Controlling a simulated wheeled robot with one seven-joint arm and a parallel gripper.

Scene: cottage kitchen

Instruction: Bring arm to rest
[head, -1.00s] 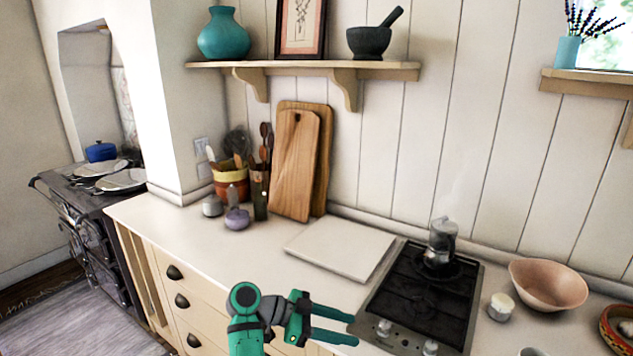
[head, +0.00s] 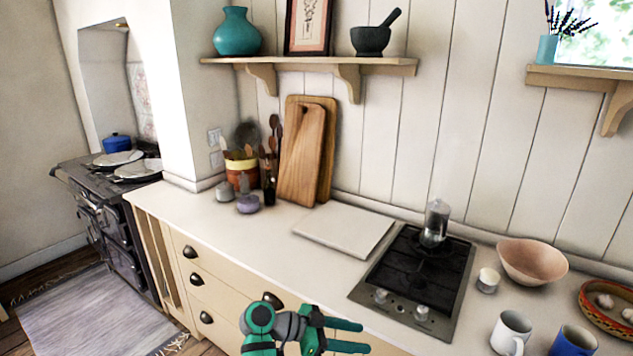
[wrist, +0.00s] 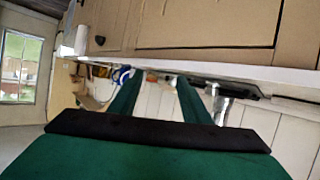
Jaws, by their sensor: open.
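My green and black gripper (head: 348,336) is at the bottom middle of the head view, in front of the counter's drawer fronts. Its two green fingers point right and stand apart with nothing between them. In the wrist view my gripper (wrist: 158,98) shows both fingers spread, with a tilted view of the counter edge and cupboard fronts beyond. No object is held.
The counter (head: 254,258) runs close by the gripper. On it are a white board (head: 343,229), a hob (head: 418,280) with a moka pot (head: 435,223), a pink bowl (head: 532,262), a white mug (head: 511,332) and a blue mug (head: 573,341). Floor shows at left.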

